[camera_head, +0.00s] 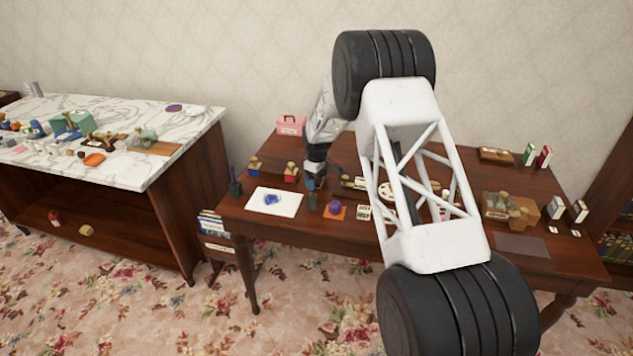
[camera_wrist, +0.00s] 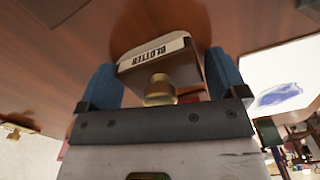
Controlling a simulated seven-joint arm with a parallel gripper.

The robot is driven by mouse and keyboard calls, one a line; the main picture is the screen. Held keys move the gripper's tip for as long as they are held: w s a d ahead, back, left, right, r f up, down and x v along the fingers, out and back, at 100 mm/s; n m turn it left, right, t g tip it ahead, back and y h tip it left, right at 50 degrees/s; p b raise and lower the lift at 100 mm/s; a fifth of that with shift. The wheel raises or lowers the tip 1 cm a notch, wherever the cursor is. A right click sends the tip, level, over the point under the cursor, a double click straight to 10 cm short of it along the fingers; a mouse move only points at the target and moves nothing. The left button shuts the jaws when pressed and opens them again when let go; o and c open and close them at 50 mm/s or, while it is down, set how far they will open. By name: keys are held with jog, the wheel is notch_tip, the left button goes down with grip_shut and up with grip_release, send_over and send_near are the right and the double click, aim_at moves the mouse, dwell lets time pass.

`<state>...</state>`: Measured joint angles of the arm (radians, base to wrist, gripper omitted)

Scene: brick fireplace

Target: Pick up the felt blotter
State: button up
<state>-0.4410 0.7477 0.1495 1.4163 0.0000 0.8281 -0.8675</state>
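The felt blotter (camera_wrist: 155,58) is a dark wooden block with a white label reading "BLOTTER" and a brass knob. In the wrist view it sits between the two blue fingers of my gripper (camera_wrist: 165,82), turned at a slant to them. The fingers are apart, one on each side of it, very close to its sides. I cannot tell whether they press on it. In the head view my gripper (camera_head: 314,180) is low over the left part of the wooden table, and the blotter is mostly hidden there.
A white sheet with a blue stain (camera_head: 273,201) lies left of my gripper on the table (camera_head: 345,240). A brass-knobbed stamp (camera_head: 291,172) stands close by at left. An orange square (camera_head: 335,210) with a purple item lies to the right. A pink box (camera_head: 291,125) stands behind.

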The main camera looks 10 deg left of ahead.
jog(key=c, duration=0.5)
jog(key=shift+r, duration=0.15)
notch_tip(320, 180, up, 10)
jog(key=shift+f, duration=0.1)
dwell(0.4)
dwell(0.3)
jog(key=o, duration=0.3)
jog(key=shift+c, duration=1)
jog(key=s+a+f, duration=0.1)
jog(key=s+a, duration=1.2)
jog(key=a, duration=0.4)
jog(key=shift+s+a+f, duration=0.2)
jog(key=shift+s+f, duration=0.15)
